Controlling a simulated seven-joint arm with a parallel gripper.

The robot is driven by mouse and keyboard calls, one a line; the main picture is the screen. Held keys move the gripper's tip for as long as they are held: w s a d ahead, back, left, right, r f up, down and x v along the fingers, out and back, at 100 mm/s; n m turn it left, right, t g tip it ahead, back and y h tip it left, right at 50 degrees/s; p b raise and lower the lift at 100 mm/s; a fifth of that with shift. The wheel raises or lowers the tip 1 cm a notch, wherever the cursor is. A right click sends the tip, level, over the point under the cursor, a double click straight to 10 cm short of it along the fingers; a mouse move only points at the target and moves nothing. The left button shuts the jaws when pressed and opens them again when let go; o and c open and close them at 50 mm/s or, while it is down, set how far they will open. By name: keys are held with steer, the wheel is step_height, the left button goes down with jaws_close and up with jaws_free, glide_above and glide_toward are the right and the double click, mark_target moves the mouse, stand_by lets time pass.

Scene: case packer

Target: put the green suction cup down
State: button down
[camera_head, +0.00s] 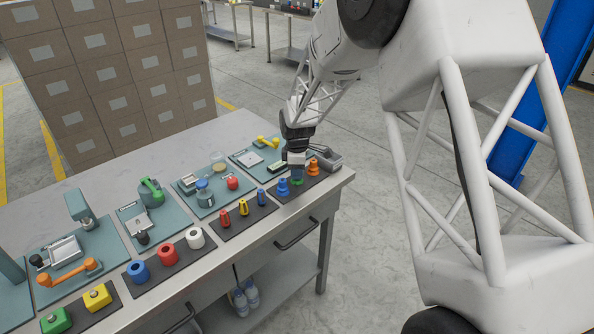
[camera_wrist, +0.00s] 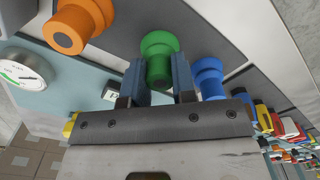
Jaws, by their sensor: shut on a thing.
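The green suction cup (camera_wrist: 160,57) is between the two fingers of my gripper (camera_wrist: 158,75) in the wrist view, and the fingers are shut on it. In the head view my gripper (camera_head: 296,168) is low over the dark mat at the right end of the bench, with the green cup (camera_head: 297,181) just below it. The blue suction cup (camera_head: 283,187) stands to its left and the orange suction cup (camera_head: 313,167) to its right. Whether the green cup touches the mat cannot be told.
A yellow-handled tool (camera_head: 268,141) and a gauge (camera_wrist: 20,73) are close by. Red, yellow and blue pieces stand on the mat (camera_head: 230,228) to the left. Stacked boxes (camera_head: 110,75) stand behind the bench.

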steer(key=c, duration=0.9)
jaws_free()
steer(key=shift+c, duration=0.2)
step_height(320, 180, up, 12)
steer(key=shift+r, duration=0.15)
stand_by(0.4)
